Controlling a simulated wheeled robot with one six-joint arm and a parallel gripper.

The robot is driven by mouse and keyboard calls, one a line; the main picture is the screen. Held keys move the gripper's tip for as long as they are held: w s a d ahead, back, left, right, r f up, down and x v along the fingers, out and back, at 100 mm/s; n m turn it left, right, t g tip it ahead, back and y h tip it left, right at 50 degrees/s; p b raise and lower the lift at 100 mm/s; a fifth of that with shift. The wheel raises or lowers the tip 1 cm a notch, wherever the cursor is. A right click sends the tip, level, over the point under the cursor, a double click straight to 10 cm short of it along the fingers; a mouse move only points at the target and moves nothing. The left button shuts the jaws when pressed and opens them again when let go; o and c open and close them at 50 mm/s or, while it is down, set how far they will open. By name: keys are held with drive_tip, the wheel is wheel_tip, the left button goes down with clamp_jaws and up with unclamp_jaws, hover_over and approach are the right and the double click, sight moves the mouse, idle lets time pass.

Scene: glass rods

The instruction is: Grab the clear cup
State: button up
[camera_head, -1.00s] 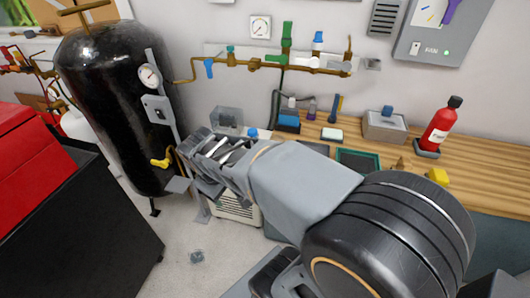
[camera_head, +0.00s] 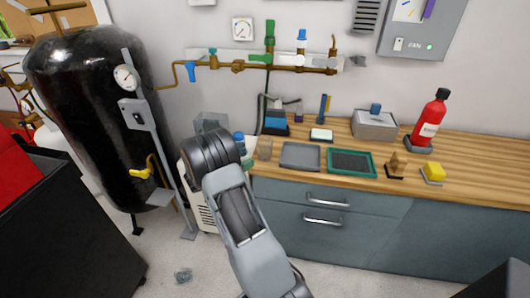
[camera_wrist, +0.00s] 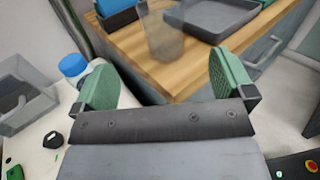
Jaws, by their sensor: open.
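The clear cup (camera_wrist: 163,38) stands upright at the near left corner of the wooden counter in the wrist view, slightly blurred. It also shows in the head view (camera_head: 265,149) just right of my arm's dark joint. My gripper (camera_wrist: 165,80) is open and empty, its two green-padded fingers spread wide. The cup appears between and beyond the fingertips, apart from them.
A grey tray (camera_head: 299,156) and a green-rimmed tray (camera_head: 351,163) lie right of the cup. A blue holder (camera_head: 275,124) is behind it. Left of the counter are a blue-capped object (camera_wrist: 72,66) and a clear bin (camera_wrist: 28,98) on a white surface.

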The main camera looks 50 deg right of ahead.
sight(259, 149)
drive_tip(key=d, duration=0.3)
drive_tip(key=s+d, duration=0.1)
drive_tip(key=d, duration=0.7)
drive_tip(key=shift+s+d, duration=0.2)
drive_tip(key=shift+s, duration=0.1)
drive_tip(key=c, duration=1)
